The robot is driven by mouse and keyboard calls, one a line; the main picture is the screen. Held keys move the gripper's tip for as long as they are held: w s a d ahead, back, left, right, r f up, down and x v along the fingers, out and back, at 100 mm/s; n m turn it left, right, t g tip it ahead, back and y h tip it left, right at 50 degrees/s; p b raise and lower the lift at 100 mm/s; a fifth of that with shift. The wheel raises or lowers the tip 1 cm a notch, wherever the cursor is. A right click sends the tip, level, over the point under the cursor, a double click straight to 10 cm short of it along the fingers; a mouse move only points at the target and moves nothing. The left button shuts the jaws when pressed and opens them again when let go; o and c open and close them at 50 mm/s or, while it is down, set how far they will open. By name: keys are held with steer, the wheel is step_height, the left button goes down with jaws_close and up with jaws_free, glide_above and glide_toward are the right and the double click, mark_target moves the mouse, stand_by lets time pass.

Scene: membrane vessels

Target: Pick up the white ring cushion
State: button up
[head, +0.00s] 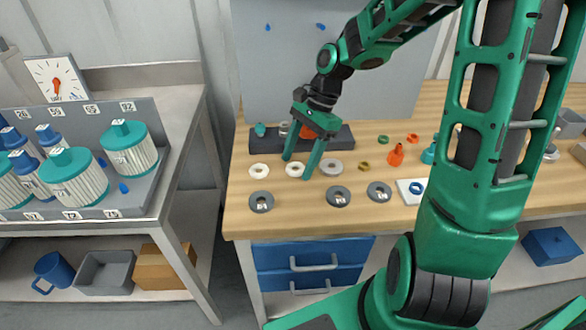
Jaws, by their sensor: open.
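A white ring (294,170) lies flat on the wooden bench; part of it is behind a fingertip. A second, similar white ring (259,171) lies to its left. I cannot tell from looks alone which of the two is the ring cushion. My gripper (297,167) points down with its two green fingers apart, close over the right-hand white ring. The fingers appear on either side of that ring, and nothing is held. I cannot tell whether the fingertips touch the ring or the bench.
A grey ring (330,168) lies close right of the gripper. Dark discs (261,202) lie in front, and a dark block (345,138) stands behind. An orange bottle-shaped piece (396,154) and a white plate with a blue ring (411,191) are further right.

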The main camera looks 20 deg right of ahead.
mark_target(299, 164)
steer(key=c, duration=1.1)
steer(key=shift+r, duration=0.1)
steer(key=shift+r, duration=0.5)
step_height(299, 164, up, 3)
steer(key=shift+f, duration=0.1)
steer(key=s+a+r, duration=0.2)
steer(key=a+r, duration=0.1)
steer(key=s+a+r, duration=0.2)
steer(key=s+r, duration=0.1)
steer(key=r, duration=0.1)
steer(key=s+a+r, duration=0.2)
steer(key=a+r, duration=0.1)
steer(key=r, duration=0.1)
steer(key=shift+s+a, duration=0.35)
steer(key=shift+s, duration=0.05)
